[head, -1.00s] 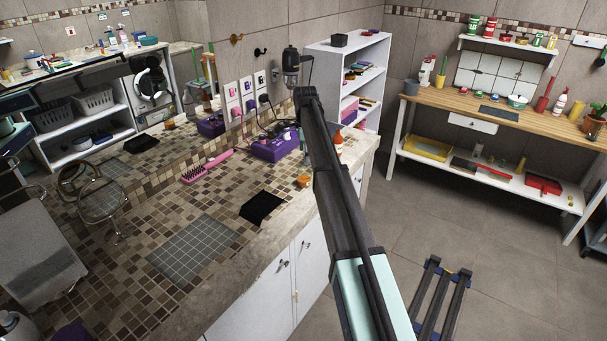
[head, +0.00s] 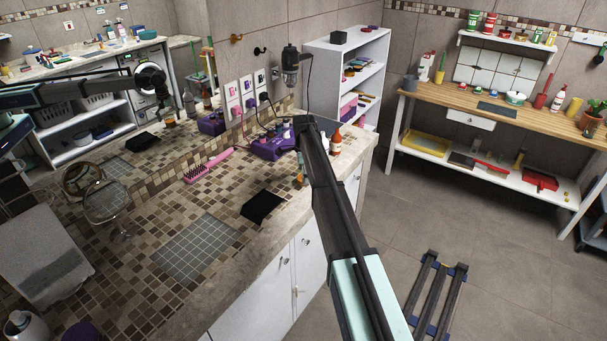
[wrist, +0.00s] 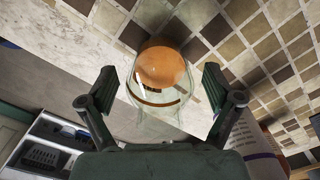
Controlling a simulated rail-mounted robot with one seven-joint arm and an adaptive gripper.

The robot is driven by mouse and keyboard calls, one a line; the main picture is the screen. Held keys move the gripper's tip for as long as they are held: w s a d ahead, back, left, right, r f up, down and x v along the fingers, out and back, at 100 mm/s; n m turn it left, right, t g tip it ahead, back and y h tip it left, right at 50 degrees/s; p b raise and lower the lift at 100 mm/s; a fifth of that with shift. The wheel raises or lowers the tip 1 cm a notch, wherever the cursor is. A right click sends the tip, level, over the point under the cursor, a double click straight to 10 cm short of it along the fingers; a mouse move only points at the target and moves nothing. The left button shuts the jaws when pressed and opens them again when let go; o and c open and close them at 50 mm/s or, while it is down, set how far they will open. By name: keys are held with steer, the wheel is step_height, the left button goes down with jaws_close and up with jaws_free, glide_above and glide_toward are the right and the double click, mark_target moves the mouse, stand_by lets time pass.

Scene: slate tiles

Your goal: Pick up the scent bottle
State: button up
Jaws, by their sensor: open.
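The scent bottle is clear glass with a round orange top (wrist: 162,67). In the wrist view it stands between the two fingers of my gripper (wrist: 158,86), with some space on each side. My gripper is open, and its fingers do not appear to touch the glass. In the head view only a small orange part of the bottle (head: 299,182) shows near the counter's right edge; my arm and gripper hide most of it.
A purple device (head: 270,147), a pink hairbrush (head: 207,165) and a black cloth (head: 262,206) lie to the left. A wall mirror reflects the arm.

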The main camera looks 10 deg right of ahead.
steer(key=c, duration=1.4)
steer(key=shift+r, duration=0.1)
